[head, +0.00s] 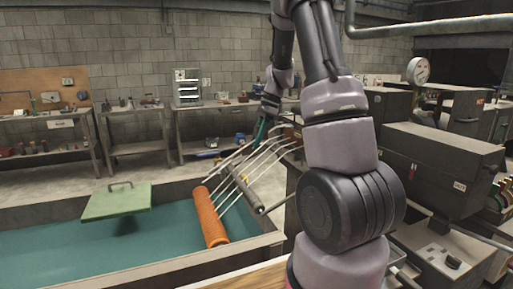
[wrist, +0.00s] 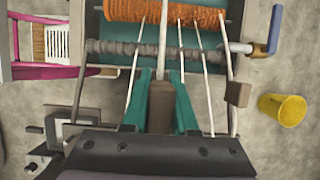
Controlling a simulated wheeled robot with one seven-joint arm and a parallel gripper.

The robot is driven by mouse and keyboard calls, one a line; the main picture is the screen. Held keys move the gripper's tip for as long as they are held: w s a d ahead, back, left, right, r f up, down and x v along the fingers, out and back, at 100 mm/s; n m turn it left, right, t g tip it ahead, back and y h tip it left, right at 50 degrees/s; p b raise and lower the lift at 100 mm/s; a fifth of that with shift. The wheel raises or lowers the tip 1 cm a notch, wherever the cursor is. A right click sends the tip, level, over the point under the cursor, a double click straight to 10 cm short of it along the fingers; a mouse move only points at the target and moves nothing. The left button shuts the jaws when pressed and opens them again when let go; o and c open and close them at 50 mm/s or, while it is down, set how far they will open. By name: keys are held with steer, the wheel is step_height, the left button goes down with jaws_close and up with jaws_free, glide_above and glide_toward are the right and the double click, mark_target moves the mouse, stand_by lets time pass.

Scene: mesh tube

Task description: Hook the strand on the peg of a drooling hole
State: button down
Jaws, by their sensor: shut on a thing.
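My gripper (head: 262,132) reaches out beyond the trough, with green fingers. In the wrist view, the fingers (wrist: 160,112) are shut on a brown block (wrist: 160,100). A pale strand (wrist: 162,45) runs from that block toward the orange tube. Several other white strands (head: 240,172) fan from the orange mesh tube (head: 208,218) up to the right; they also pass on both sides of the fingers in the wrist view. A second brown block (wrist: 238,93) sits by the right strand. I cannot make out the drooling hole or its peg.
A grey roller (head: 248,190) crosses under the strands. A yellow cup (wrist: 285,108) stands on the floor. Dark machines (head: 440,160) stand at right, benches (head: 135,130) behind.

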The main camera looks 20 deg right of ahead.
mark_target(257, 130)
steer(key=shift+r, duration=1.6)
